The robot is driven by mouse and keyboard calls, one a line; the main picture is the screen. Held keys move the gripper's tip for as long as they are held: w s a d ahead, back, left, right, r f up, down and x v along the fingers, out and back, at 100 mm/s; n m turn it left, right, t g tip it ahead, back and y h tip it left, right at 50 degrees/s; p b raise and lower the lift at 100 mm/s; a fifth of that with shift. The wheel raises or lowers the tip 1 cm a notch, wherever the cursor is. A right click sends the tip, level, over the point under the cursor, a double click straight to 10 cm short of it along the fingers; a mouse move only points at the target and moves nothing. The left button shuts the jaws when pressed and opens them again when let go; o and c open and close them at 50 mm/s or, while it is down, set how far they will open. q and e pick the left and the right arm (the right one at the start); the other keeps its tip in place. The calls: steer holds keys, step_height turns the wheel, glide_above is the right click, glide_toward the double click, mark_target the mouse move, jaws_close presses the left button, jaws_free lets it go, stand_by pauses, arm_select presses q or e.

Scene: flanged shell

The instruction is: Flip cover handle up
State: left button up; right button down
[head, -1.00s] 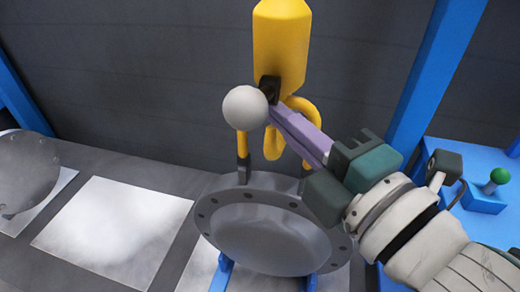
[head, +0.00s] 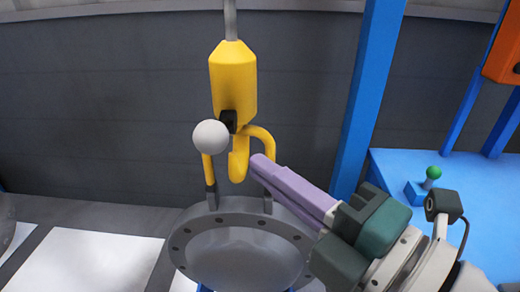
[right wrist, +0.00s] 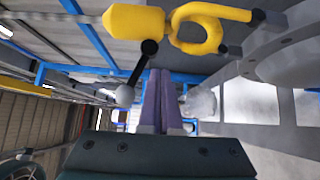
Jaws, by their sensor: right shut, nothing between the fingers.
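The yellow handle (head: 263,143) stands up from the grey flanged cover (head: 243,257) on dark legs. A yellow hook block (head: 233,85) hangs above, its hook (head: 238,165) in front of the handle; I cannot tell whether they touch. A white ball (head: 211,136) on a dark lever sticks out of the block. My right gripper (head: 257,163) is shut and empty, its purple fingertips just right of the hook, over the handle's right side. The right wrist view shows the fingers (right wrist: 158,75), the ball (right wrist: 125,95), the block (right wrist: 137,21) and handle (right wrist: 232,13). My left gripper is out of view.
A blue post (head: 365,95) rises behind on the right. A blue table (head: 410,165) with a green-knobbed lever (head: 432,175) stands at the right. White panels (head: 85,262) lie flat at the left. A dark wall (head: 100,120) is behind.

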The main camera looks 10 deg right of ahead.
steer(key=v, duration=0.5)
steer(key=shift+r, duration=0.35)
steer(key=shift+w, duration=0.1)
